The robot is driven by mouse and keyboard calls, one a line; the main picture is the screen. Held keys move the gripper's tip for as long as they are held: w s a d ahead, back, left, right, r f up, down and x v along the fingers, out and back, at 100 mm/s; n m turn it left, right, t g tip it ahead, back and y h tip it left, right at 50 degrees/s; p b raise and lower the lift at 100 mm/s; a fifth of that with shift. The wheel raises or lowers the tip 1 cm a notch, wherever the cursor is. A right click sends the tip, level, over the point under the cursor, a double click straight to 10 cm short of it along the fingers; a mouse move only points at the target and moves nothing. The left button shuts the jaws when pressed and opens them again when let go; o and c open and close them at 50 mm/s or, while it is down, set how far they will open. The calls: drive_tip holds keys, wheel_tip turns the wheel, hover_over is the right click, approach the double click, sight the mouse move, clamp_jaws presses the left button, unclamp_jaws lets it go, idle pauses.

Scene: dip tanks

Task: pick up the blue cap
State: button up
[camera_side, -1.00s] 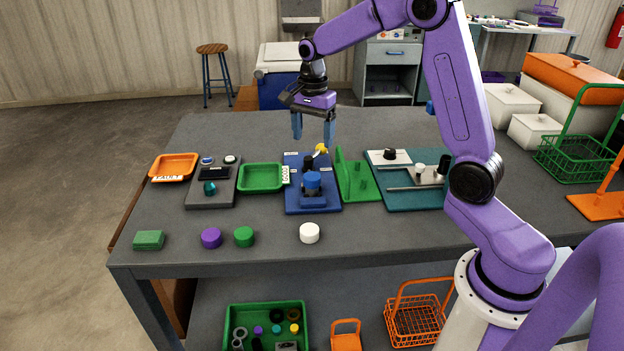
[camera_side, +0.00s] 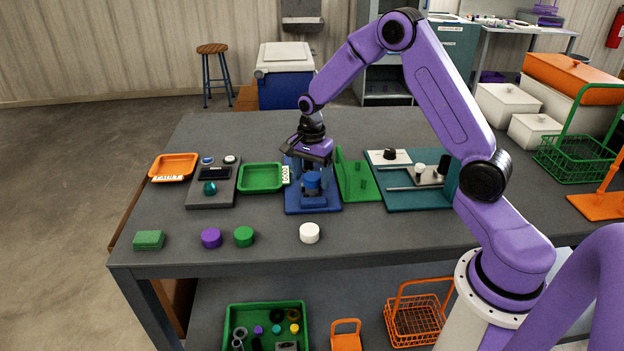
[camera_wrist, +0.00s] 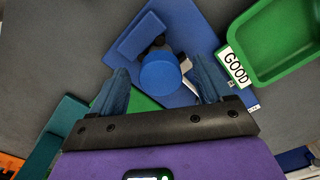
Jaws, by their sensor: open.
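The blue cap (camera_side: 312,181) sits on the blue fixture plate (camera_side: 293,203), on top of a stand at its near part. In the wrist view the cap (camera_wrist: 160,72) is a round blue disc between my two blue fingers. My gripper (camera_side: 311,172) is open, pointing down around or just above the cap, one finger to each side. In the wrist view a gap shows between each finger of my gripper (camera_wrist: 158,78) and the cap. How deep the fingertips reach beside the cap is hard to tell.
The green GOOD tray (camera_side: 260,178) is left of the blue plate, and a green stand (camera_side: 358,182) is close on the right. A white cap (camera_side: 309,233), green cap (camera_side: 243,236) and purple cap (camera_side: 211,238) stand along the front. The table between them is clear.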

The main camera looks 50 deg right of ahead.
sight(311, 176)
drive_tip(key=shift+f, duration=0.1)
drive_tip(key=shift+c, duration=0.3)
drive_tip(key=c, duration=1)
drive_tip(key=shift+c, duration=0.2)
drive_tip(key=shift+r, duration=0.5)
wheel_tip(311, 176, up, 2)
drive_tip(key=shift+w+r, duration=0.1)
drive_tip(key=s+a+r, duration=0.2)
drive_tip(key=s+r, duration=1.2)
drive_tip(key=shift+r, duration=0.15)
